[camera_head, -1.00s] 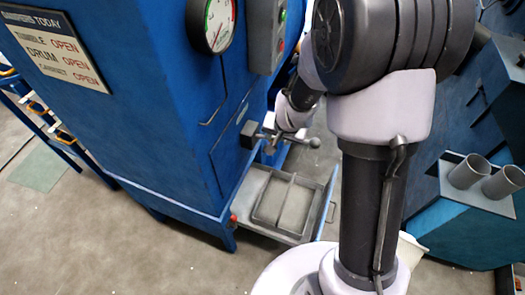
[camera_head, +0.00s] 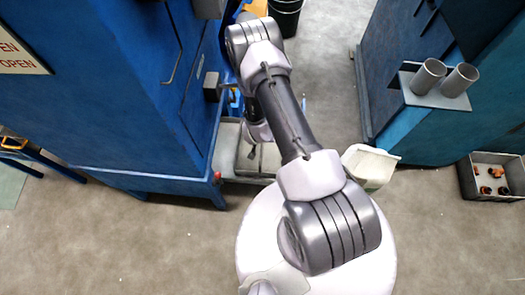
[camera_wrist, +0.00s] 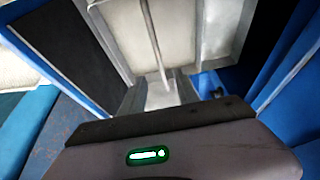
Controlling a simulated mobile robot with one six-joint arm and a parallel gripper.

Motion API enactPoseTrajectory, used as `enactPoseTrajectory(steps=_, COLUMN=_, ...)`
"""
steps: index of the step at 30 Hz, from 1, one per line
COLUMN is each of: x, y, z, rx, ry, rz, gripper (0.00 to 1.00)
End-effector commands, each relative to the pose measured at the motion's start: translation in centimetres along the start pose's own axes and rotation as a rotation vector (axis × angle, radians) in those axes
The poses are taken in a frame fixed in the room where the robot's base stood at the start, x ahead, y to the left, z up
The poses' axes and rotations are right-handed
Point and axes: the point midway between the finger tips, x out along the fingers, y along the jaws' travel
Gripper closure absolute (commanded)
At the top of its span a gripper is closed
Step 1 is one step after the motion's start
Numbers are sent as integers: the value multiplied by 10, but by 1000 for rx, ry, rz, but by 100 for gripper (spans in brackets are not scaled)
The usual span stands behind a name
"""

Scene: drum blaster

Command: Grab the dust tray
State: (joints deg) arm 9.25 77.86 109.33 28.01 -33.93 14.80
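The dust tray (camera_head: 268,160) is a shallow grey tray with a thin divider, resting on a low shelf at the blue cabinet's base. My arm covers part of it in the head view. In the wrist view its pale floor and divider (camera_wrist: 153,38) fill the top middle. My gripper (camera_wrist: 160,90) points at the tray's near rim, its two grey fingers spread apart with a pale grey surface showing between them. I cannot tell whether the fingers touch the rim. In the head view the gripper is mostly hidden by my arm.
The blue cabinet (camera_head: 110,100) stands close on the left, with a red knob (camera_head: 217,175) near the tray. A teal machine with two grey cups (camera_head: 445,78) stands right. A cream bin (camera_head: 370,163) and a crate of parts (camera_head: 465,180) are on the floor.

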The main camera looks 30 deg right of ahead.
Motion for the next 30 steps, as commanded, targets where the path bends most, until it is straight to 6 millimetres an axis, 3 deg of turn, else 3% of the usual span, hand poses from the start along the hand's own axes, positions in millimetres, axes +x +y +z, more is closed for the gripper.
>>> enactPoseTrajectory(steps=1, x=23, y=0, z=3, rx=2, ry=0, rz=0, gripper=62)
enactPoseTrajectory(steps=6, x=72, y=0, z=4, rx=2, ry=-1, rz=0, gripper=62)
enactPoseTrajectory(steps=13, x=103, y=0, z=2, rx=-1, ry=0, rz=-1, gripper=62)
enactPoseTrajectory(steps=18, x=140, y=3, z=3, rx=1, ry=0, rz=-1, gripper=62)
enactPoseTrajectory(steps=21, x=148, y=3, z=3, rx=-1, ry=-2, rz=-1, gripper=62)
enactPoseTrajectory(steps=27, x=147, y=3, z=1, rx=-1, ry=-2, rz=-1, gripper=62)
enactPoseTrajectory(steps=28, x=147, y=3, z=1, rx=-1, ry=-2, rz=-1, gripper=64)
enactPoseTrajectory(steps=30, x=147, y=3, z=1, rx=-1, ry=-2, rz=-1, gripper=78)
